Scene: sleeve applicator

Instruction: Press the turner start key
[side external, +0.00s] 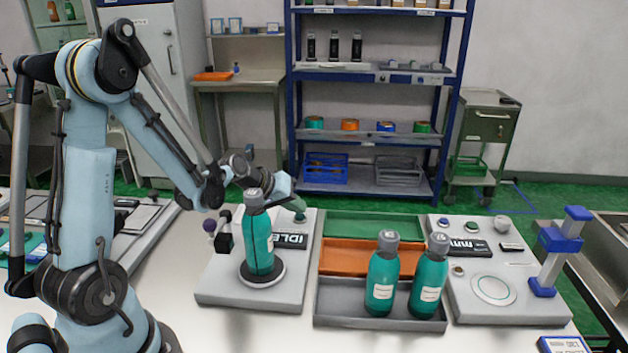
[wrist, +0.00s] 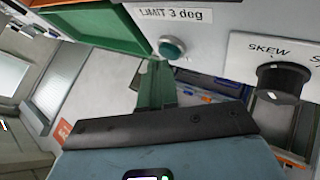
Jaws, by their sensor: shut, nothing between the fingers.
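The turner (side external: 222,287) is a grey flat unit with a display reading IDLE (side external: 290,241). A teal bottle (side external: 259,245) with a grey cap stands upright on its round dark plate. In the wrist view a round green key (wrist: 172,47) sits on a grey panel beside a label reading LIMIT 3 deg (wrist: 170,14). My gripper (wrist: 156,68) is shut and empty, its green fingertips close to this key; whether they touch it I cannot tell.
A black SKEW knob (wrist: 283,80) is beside the green key. Two teal bottles (side external: 382,275) stand in a grey tray (side external: 335,312), with orange (side external: 345,257) and green (side external: 375,225) trays behind. A second grey unit (side external: 535,308) with a blue stand (side external: 560,240) is at right.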

